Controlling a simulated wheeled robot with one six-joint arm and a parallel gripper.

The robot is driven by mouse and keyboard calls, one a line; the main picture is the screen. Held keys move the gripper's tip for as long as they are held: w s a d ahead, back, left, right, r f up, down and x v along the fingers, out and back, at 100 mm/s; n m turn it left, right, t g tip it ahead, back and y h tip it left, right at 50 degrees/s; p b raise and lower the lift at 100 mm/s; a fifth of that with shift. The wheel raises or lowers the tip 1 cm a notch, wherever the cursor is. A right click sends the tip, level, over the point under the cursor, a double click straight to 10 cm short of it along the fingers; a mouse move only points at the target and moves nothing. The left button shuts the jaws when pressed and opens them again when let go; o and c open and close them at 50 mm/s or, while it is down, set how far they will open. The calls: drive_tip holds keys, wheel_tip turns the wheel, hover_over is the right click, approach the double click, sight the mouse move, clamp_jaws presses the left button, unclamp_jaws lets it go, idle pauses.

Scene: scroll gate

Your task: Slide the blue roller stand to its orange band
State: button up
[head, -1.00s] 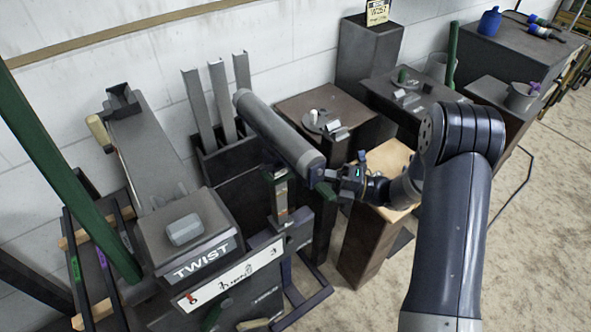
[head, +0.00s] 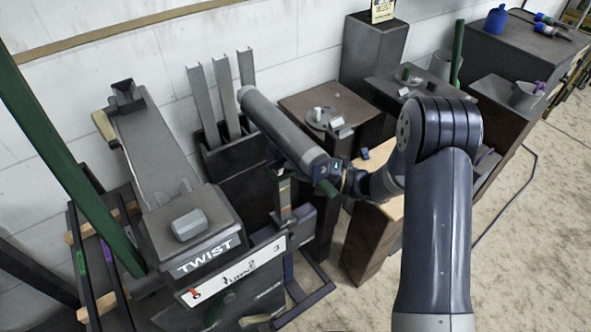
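A dark blue stand frame (head: 318,293) with splayed feet stands at the lower middle of the head view; I take it to be the blue roller stand. A long grey roller (head: 280,127) slopes above it, its near end dark. A small brownish-orange patch (head: 284,192) shows on an upright below the roller; I cannot tell if it is the orange band. My gripper (head: 335,178) is at the roller's near end, beside a small green part (head: 328,189). Its fingers are too small and overlapped to show whether they are open or touching.
A box marked TWIST (head: 203,242) with a white strip (head: 236,277) stands left of the stand. Grey channels (head: 223,95) rise behind the roller. A wood-topped pedestal (head: 370,232) stands close right of my gripper. Bare floor lies at the lower right.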

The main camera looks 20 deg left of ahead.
clamp_jaws()
wheel_tip(320, 180, down, 4)
drive_tip(key=shift+f+b, duration=0.1)
drive_tip(key=shift+b, duration=0.7)
drive_tip(key=o, duration=0.5)
unclamp_jaws()
drive_tip(key=shift+o, duration=0.2)
drive_tip(key=shift+d, duration=0.1)
